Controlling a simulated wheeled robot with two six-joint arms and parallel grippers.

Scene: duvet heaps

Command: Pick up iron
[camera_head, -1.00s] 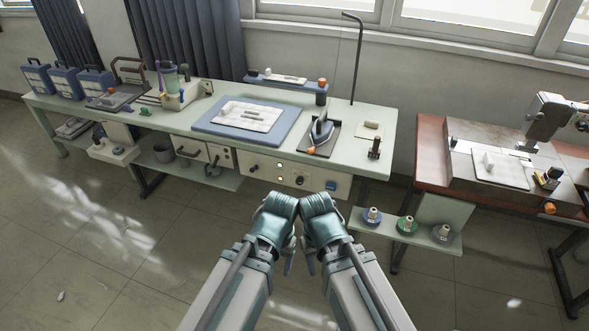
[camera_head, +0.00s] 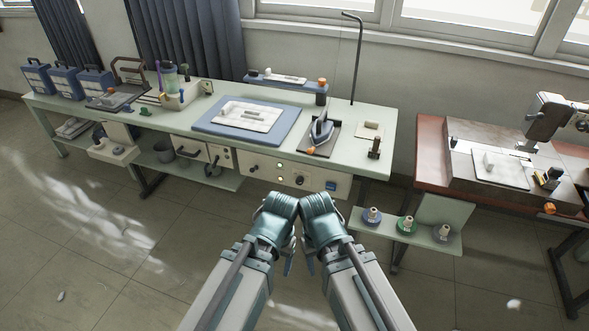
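The iron (camera_head: 321,130) stands on a dark rest plate (camera_head: 331,144) near the right end of the pale green workbench (camera_head: 372,110). It has a blue and silver body and an orange part at its front. My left gripper (camera_head: 288,262) and my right gripper (camera_head: 309,262) are side by side at the lower middle, in front of the bench and apart from the iron. Their fingers point down, and I cannot tell whether they are open or shut. Nothing shows held in them.
A blue mat (camera_head: 205,124) with a white cloth lies left of the iron. A thin black pole (camera_head: 358,60) rises behind it. A low shelf with thread spools (camera_head: 405,223) juts out at the right. A brown sewing table (camera_head: 430,160) stands further right.

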